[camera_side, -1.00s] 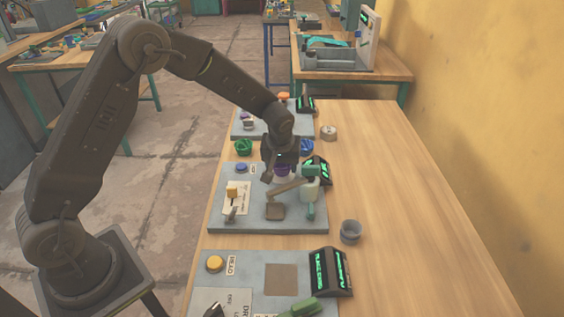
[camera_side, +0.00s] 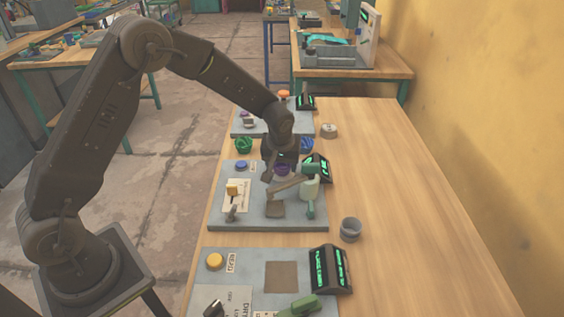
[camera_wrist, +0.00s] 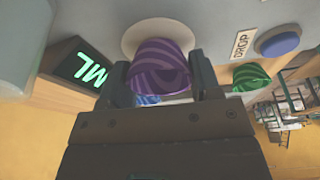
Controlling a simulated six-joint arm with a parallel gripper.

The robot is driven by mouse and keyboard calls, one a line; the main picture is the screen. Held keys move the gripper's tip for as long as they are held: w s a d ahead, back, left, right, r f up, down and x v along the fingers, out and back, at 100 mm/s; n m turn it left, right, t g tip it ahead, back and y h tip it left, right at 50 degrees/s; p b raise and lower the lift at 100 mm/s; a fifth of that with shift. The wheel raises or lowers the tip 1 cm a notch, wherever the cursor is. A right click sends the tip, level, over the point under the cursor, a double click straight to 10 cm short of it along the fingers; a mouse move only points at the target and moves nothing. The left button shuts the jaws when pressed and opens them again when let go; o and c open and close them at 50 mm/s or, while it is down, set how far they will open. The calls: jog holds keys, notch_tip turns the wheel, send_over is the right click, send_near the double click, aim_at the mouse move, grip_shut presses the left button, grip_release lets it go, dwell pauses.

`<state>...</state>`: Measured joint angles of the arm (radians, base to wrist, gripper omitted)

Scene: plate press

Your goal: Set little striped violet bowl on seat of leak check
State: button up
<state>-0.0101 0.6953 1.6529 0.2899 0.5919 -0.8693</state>
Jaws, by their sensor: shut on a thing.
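The little striped violet bowl (camera_wrist: 160,68) is between the two fingers of my gripper (camera_wrist: 163,82), which is shut on it. In the side view the bowl (camera_side: 282,169) shows only partly below my gripper (camera_side: 281,163), at the back of the middle grey station (camera_side: 250,213). In the wrist view a pale round disc (camera_wrist: 132,36) on the station lies just beyond the bowl, which covers part of it. I cannot tell whether the bowl touches the disc.
A green striped bowl (camera_side: 243,145) and a blue bowl (camera_side: 307,145) stand behind the station. A lit display (camera_side: 317,168), a blue button (camera_side: 241,165) and a teal-and-white fixture (camera_side: 310,187) are close by.

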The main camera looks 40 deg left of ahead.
jog(key=shift+f, duration=0.3)
dwell(0.4)
jog(key=o, duration=0.8)
jog(key=shift+v, duration=6.9)
